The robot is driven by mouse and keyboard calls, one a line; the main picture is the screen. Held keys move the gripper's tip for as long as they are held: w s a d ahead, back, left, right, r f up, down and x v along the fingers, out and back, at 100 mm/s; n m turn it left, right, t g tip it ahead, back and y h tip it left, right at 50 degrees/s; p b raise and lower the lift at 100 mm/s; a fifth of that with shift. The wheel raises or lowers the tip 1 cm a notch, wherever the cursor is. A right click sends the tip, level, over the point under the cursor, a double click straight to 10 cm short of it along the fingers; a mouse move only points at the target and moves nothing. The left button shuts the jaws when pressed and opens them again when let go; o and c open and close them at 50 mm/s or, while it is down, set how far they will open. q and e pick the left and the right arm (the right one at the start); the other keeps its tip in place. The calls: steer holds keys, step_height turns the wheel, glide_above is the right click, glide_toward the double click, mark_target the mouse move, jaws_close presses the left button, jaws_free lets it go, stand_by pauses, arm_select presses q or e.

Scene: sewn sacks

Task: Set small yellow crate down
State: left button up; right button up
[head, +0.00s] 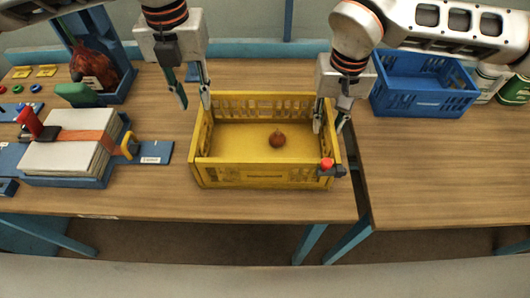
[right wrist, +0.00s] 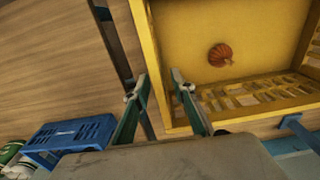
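The small yellow crate (head: 262,176) appears to rest level on the wooden table, near the gap on its right. A small reddish-brown onion-like item (head: 277,139) lies on its floor; it also shows in the right wrist view (right wrist: 220,54). My left gripper (head: 195,107) is open at the crate's left wall, one finger outside and one toward the inside; contact is unclear. My right gripper (head: 328,128) is at the right wall. In the right wrist view its fingers (right wrist: 159,78) stand apart on either side of that wall, with visible gaps.
A red-topped dark fitting (head: 327,164) is at the crate's front right corner. A blue crate (head: 422,88) stands on the right table, beside green-and-white cans (head: 514,91). A blue holder with a strapped white stack (head: 68,150) is at left. A net sack (head: 92,66) stands behind.

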step_height(320, 180, up, 8)
steer(key=shift+s+r, duration=0.1)
steer(key=shift+s, duration=0.05)
stand_by(0.6)
